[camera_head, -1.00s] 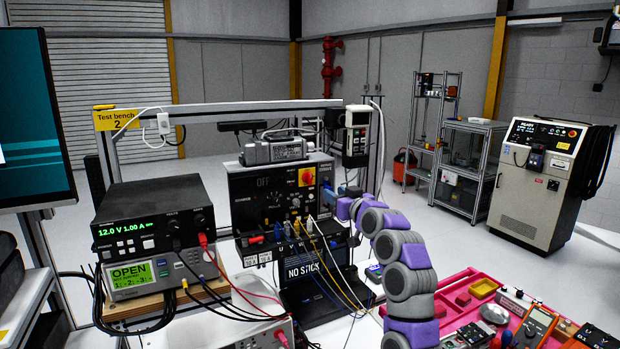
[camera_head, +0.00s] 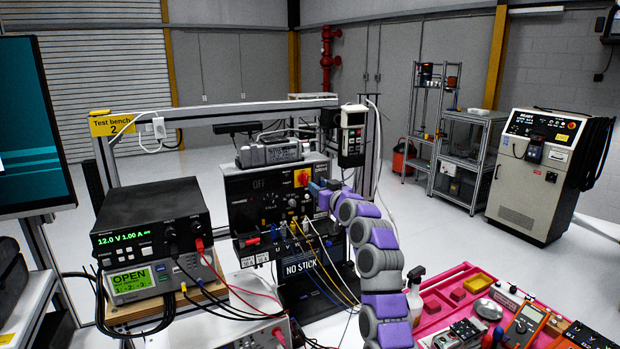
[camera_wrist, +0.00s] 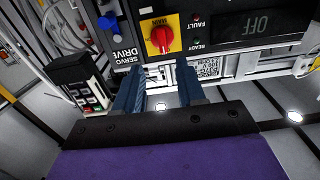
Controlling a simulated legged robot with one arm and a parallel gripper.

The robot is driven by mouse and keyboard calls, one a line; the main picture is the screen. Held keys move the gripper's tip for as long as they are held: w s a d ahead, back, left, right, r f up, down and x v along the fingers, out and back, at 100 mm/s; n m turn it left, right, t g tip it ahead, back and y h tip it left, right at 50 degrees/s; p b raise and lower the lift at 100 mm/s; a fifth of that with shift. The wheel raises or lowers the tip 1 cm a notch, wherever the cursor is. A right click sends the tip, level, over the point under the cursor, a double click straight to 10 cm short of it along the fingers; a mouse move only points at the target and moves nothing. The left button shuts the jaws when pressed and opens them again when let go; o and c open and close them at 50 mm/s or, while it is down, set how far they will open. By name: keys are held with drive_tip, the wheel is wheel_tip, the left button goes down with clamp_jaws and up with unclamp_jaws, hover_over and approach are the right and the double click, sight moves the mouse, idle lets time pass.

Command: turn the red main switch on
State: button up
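The red main switch (camera_head: 301,177) sits on a yellow plate at the upper right of the black servo drive's front panel (camera_head: 240,185). In the wrist view the red knob (camera_wrist: 161,39) is clear, on its yellow plate marked MAIN. The drive's display (camera_head: 260,183) reads OFF; it also shows in the wrist view (camera_wrist: 264,25). My gripper (camera_head: 316,188) is at the panel's right side, close to the switch. In the wrist view my gripper (camera_wrist: 156,76) has its two blue fingers apart, with nothing between them. The knob lies just beyond the fingertips, seemingly not touched.
Cables (camera_head: 315,245) hang from the lower panel, left of my arm. A hand-held pendant (camera_head: 352,135) hangs right of the drive. A power supply (camera_head: 150,220) stands on the left. A pink tray (camera_head: 440,292) with tools lies at the lower right.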

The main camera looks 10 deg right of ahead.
sight(307, 178)
drive_tip(key=w+a, duration=0.2)
drive_tip(key=w, duration=0.1)
drive_tip(key=shift+p, duration=0.4)
drive_tip(key=shift+p+x, duration=0.55)
drive_tip(key=shift+x, duration=0.4)
drive_tip(key=shift+w+a+r+p, duration=0.1)
drive_tip(key=shift+w+r+p, duration=0.15)
drive_tip(key=shift+p, duration=0.25)
drive_tip(key=shift+w+f+p, duration=0.2)
drive_tip(key=shift+w+p, duration=0.65)
drive_tip(key=shift+p, duration=0.1)
drive_tip(key=shift+w, duration=0.1)
drive_tip(key=shift+c, duration=0.2)
clamp_jaws()
